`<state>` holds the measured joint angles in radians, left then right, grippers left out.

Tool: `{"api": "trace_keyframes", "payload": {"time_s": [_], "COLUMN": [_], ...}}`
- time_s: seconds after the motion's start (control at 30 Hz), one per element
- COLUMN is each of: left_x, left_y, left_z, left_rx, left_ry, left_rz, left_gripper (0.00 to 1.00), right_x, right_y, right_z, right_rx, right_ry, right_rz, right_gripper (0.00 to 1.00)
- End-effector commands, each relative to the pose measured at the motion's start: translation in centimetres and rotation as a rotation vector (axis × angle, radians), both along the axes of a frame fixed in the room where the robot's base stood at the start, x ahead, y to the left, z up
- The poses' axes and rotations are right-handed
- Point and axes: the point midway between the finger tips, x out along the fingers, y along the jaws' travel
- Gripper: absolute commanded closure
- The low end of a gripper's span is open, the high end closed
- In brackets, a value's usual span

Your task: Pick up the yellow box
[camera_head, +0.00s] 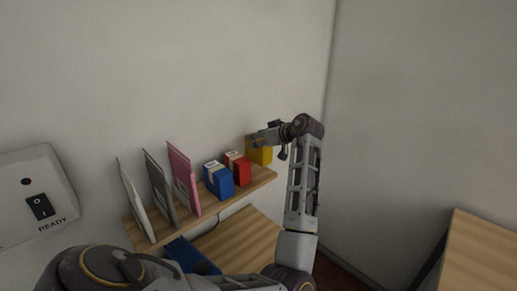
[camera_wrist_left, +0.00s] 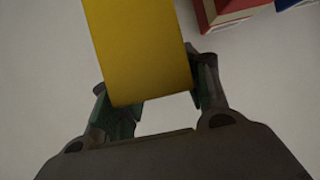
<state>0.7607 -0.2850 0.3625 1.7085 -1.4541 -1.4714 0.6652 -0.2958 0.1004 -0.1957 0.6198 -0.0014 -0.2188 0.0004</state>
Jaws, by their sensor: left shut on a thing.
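The yellow box (camera_head: 260,155) is at the right end of the wooden wall shelf in the head view, partly hidden behind my left gripper (camera_head: 265,138). In the left wrist view the yellow box (camera_wrist_left: 140,50) sits between the two fingers of my left gripper (camera_wrist_left: 152,95), which are shut on its sides. I cannot tell whether the box still touches the shelf. My right gripper is not in view.
The shelf (camera_head: 262,180) also holds a red box (camera_head: 238,170), a blue box (camera_head: 219,181), and upright pink (camera_head: 184,178), grey and white envelopes to the left. A wooden surface (camera_head: 240,237) lies below. A switch panel (camera_head: 35,195) is on the left wall.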

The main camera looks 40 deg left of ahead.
Motion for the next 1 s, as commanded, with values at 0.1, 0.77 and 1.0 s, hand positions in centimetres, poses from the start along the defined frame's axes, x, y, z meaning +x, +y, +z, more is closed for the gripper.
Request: {"api": "trace_keyframes", "payload": {"time_s": [0.1,0.77,1.0], "left_x": [0.0,0.0,0.0], "left_y": [0.0,0.0,0.0], "left_z": [1.8,5.1,5.0], "left_rx": [0.002,0.001,0.001], "left_ry": [-0.003,0.0,0.0], "left_rz": [0.0,0.0,0.0], "left_gripper": [0.85,0.85,0.85], "right_x": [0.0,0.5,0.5], "right_y": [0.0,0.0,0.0], "right_z": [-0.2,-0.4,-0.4], "right_rx": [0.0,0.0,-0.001], "right_ry": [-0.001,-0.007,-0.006], "right_rz": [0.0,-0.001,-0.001], "right_gripper": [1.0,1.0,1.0]}}
